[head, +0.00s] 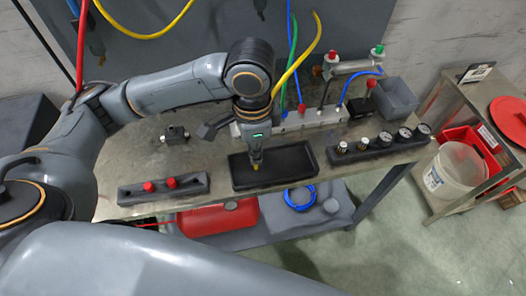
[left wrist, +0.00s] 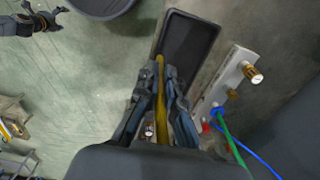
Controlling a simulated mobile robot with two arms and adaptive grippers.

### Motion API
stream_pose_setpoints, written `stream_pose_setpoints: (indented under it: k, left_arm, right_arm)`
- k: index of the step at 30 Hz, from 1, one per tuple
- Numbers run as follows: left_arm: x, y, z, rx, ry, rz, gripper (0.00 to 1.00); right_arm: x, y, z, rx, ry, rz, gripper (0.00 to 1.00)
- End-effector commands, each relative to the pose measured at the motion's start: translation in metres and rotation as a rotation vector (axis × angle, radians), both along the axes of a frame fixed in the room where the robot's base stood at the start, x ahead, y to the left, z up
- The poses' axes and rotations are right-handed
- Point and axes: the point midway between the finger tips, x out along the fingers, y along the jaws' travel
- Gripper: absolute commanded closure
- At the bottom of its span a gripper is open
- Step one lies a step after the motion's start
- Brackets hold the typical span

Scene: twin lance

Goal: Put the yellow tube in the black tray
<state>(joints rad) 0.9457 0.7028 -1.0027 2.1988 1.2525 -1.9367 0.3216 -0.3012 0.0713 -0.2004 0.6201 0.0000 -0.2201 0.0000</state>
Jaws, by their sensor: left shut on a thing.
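My left gripper (head: 256,158) is shut on a yellow tube, with its fingers pointing down over the black tray (head: 302,180). A short yellow end (head: 255,167) shows below the fingertips in the head view. In the left wrist view the yellow tube (left wrist: 160,72) runs between the fingers, its end near the edge of the black tray (left wrist: 190,45). I cannot tell if the end touches the tray. No other thing shows in the tray. My right gripper (left wrist: 40,20) shows small at the top left of the left wrist view; its jaws are unclear.
A white manifold (head: 310,120) with colored tubes stands behind the tray. A gauge block (head: 375,146) is to the right, a block with red knobs (head: 165,187) to the left. A grey bin (head: 396,97) stands at the back right. A white bucket (head: 455,168) is beyond the bench.

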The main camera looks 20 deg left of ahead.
Motion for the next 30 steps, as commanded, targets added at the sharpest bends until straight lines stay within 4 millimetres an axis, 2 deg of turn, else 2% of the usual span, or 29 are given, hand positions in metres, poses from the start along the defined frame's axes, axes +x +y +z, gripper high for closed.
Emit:
stream_pose_setpoints:
  k: [1, 6, 10, 16, 22, 30]
  left_arm:
    - [0.012, 0.003, -0.004, 0.002, 0.004, 0.007, 1.0]
    - [0.037, 0.006, -0.038, 0.001, 0.004, 0.004, 1.0]
    - [0.05, 0.007, -0.052, 0.001, 0.003, 0.002, 1.0]
    - [0.06, 0.009, -0.067, 0.001, 0.002, 0.002, 1.0]
    - [0.059, 0.009, -0.091, 0.002, 0.001, 0.0, 1.0]
    - [0.059, 0.009, -0.095, 0.0, -0.001, -0.001, 1.0]
  right_arm:
    - [0.001, 0.001, 0.004, 0.001, -0.001, 0.0, 0.18]
    - [0.001, -0.001, 0.007, -0.001, -0.002, 0.001, 0.18]
    - [0.001, -0.004, 0.008, -0.005, -0.002, 0.003, 0.18]
    - [0.002, -0.006, 0.011, -0.007, -0.002, 0.003, 0.18]
    - [0.002, -0.008, 0.021, -0.01, -0.002, 0.003, 0.18]
    - [0.002, -0.009, 0.02, -0.011, -0.001, 0.003, 0.18]
